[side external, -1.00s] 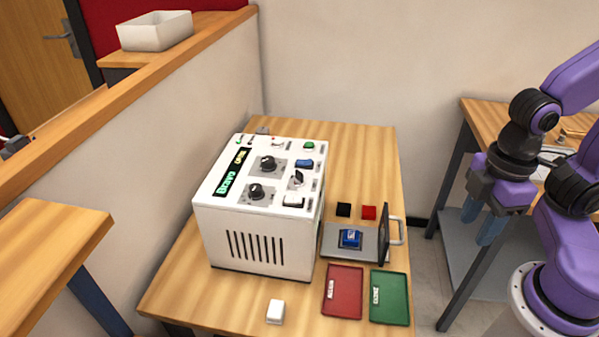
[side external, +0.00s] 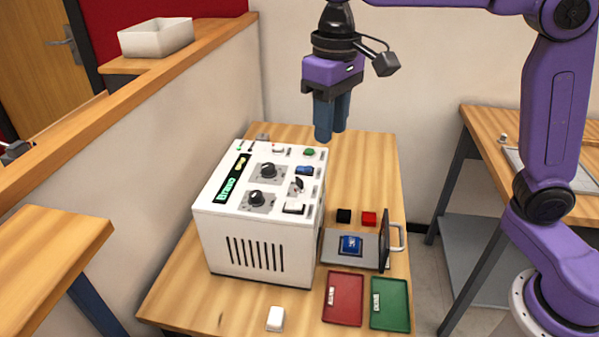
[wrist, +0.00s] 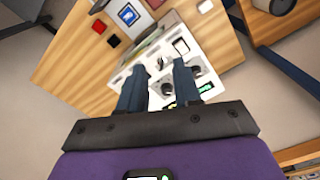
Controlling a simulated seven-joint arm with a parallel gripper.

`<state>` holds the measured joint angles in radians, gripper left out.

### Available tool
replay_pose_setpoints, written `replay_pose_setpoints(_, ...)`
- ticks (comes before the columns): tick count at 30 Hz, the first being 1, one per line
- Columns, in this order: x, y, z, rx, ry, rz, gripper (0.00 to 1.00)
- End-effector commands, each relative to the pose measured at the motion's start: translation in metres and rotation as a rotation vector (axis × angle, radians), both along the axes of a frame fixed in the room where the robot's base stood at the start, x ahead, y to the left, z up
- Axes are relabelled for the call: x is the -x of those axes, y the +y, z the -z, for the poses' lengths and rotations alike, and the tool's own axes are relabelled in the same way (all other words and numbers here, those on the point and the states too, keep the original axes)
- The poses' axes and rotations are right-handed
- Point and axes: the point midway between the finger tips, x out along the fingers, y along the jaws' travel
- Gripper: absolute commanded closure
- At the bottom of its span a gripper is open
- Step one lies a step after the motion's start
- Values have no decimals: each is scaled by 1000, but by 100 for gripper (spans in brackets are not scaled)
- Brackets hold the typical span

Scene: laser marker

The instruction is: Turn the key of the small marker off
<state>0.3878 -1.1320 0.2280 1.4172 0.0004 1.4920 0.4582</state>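The small marker (side external: 262,240) is a white box on the wooden table, with vents in front and a control panel on its sloping top. A small dark and silver part that looks like the key (side external: 297,185) sits on the panel's right side, between a blue button and a white switch. Two black knobs (side external: 268,171) are to its left. My gripper (side external: 331,134) hangs above and behind the panel's back right corner, touching nothing. In the wrist view its two fingers (wrist: 160,68) are apart and empty, with the panel beyond them, partly hidden.
A grey plate (side external: 340,251) with a blue block and an upright dark panel stands right of the marker. Black and red blocks (side external: 369,218) lie behind it. Red (side external: 331,317) and green (side external: 404,324) trays and a white block (side external: 275,318) are in front. A partition wall runs along the left.

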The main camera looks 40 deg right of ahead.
Motion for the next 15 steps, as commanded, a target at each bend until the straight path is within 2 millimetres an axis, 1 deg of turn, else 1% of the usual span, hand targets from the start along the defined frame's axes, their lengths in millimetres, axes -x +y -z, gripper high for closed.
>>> replay_pose_setpoints(1, -16, 5, -6, 0, 0, 51, 67)
replay_pose_setpoints(3, -33, 9, -14, 1, 1, 119, 67)
replay_pose_setpoints(6, -52, 11, -22, 2, 2, 198, 67)
replay_pose_setpoints(10, -66, 12, -29, 3, 4, 264, 67)
replay_pose_setpoints(13, -70, 12, -30, 3, 4, 284, 67)
replay_pose_setpoints(15, -71, 12, -27, 4, 5, 288, 67)
